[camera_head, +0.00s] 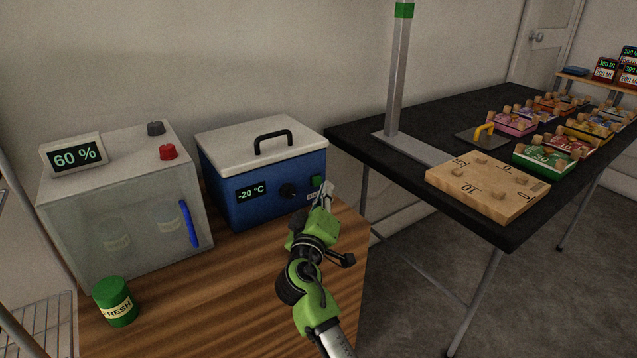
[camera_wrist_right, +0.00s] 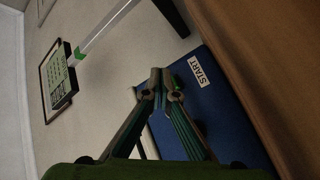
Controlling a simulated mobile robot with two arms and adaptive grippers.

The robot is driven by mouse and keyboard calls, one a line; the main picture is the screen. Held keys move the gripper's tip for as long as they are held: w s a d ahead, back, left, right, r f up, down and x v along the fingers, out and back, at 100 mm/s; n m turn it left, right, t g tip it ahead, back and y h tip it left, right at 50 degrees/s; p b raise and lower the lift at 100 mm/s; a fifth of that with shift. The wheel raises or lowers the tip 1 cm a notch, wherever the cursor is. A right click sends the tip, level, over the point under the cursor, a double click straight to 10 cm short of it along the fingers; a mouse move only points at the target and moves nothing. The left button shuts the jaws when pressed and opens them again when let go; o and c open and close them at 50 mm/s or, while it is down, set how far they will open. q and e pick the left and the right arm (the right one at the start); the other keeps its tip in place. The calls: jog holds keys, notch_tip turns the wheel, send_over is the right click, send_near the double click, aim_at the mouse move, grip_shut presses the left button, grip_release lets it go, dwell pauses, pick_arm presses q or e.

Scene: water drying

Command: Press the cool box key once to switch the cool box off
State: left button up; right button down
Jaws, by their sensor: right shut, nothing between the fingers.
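The cool box (camera_head: 230,205) is blue with a white lid and a black handle, and its display (camera_head: 251,192) reads -20 °C. A green key (camera_head: 316,181) sits at the right of its front, beyond a black knob (camera_head: 288,190). My right gripper (camera_head: 327,192) is shut and empty, its tips close to the front just below and right of the key. I cannot tell whether they touch. My left gripper is out of view.
A clear chamber (camera_head: 75,228) showing 60 % stands left of the cool box on the wooden table (camera_head: 190,315). A green FRESH jar (camera_head: 115,302) stands before it. A black table (camera_head: 430,130) with a wooden board (camera_head: 487,187) and several coloured boxes is at right.

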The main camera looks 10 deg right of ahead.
dwell(0.5)
jog(key=shift+w+a+b, duration=0.15)
jog(key=shift+w+b, duration=0.25)
jog(key=shift+b, duration=0.05)
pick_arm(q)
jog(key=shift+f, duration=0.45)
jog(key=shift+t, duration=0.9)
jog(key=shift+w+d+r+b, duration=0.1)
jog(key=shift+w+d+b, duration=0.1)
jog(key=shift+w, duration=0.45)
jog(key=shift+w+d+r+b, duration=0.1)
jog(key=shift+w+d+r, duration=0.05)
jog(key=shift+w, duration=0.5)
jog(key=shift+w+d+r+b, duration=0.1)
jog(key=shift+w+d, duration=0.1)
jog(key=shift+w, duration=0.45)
pick_arm(e)
jog(key=shift+w+a, duration=0.15)
jog(key=shift+w, duration=0.35)
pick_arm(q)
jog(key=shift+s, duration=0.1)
pick_arm(e)
jog(key=shift+s+d+p, duration=0.3)
jog(key=shift+s+p, duration=0.05)
jog(key=shift+s, duration=0.55)
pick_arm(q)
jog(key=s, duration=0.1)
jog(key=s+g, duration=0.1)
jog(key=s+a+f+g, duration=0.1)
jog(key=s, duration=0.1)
